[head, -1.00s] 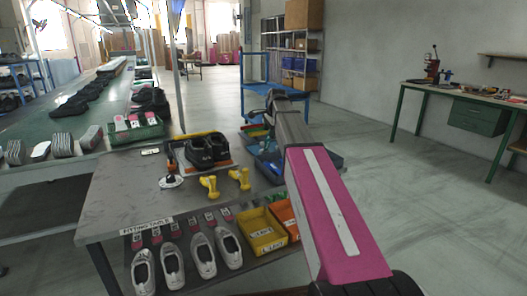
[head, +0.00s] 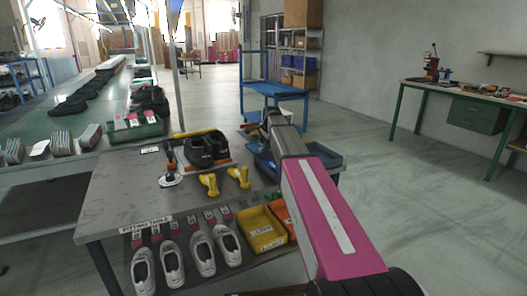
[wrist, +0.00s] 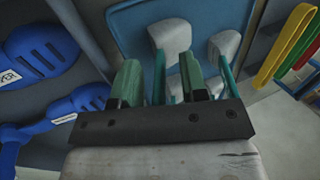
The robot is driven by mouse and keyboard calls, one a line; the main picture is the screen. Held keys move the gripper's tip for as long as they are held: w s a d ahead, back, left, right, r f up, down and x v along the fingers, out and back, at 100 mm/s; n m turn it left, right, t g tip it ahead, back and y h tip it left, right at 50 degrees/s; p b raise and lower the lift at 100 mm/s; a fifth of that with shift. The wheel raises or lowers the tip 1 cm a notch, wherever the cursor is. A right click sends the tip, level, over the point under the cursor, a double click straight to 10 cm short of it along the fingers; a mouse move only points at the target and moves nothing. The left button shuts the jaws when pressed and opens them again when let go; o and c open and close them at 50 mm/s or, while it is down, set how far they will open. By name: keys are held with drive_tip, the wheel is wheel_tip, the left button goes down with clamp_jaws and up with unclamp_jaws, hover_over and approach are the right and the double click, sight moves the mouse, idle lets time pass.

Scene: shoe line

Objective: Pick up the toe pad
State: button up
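In the wrist view, two pale grey-white pads, one (wrist: 171,36) and another (wrist: 223,46), lie over a blue tray surface beyond my gripper. I see no readable label on them, so I cannot tell which is the toe pad. My gripper (wrist: 159,60) shows two green fingers set apart, with teal strips beside them. Nothing is clearly held between them. The first pad shows in the gap between the fingertips, and contact cannot be told. In the head view, my arm hides most of the gripper, over the right end of the fitting table (head: 118,190).
Blue labelled parts (wrist: 38,50) lie left in the wrist view; yellow, green and red strips (wrist: 284,44) hang right. A dark shoe (head: 208,149), yellow pieces (head: 209,184) and a yellow bin (head: 262,230) are at the table. A blue cart (head: 273,88) stands behind.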

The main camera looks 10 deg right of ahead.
clamp_jaws()
drive_tip(key=shift+r, duration=0.1)
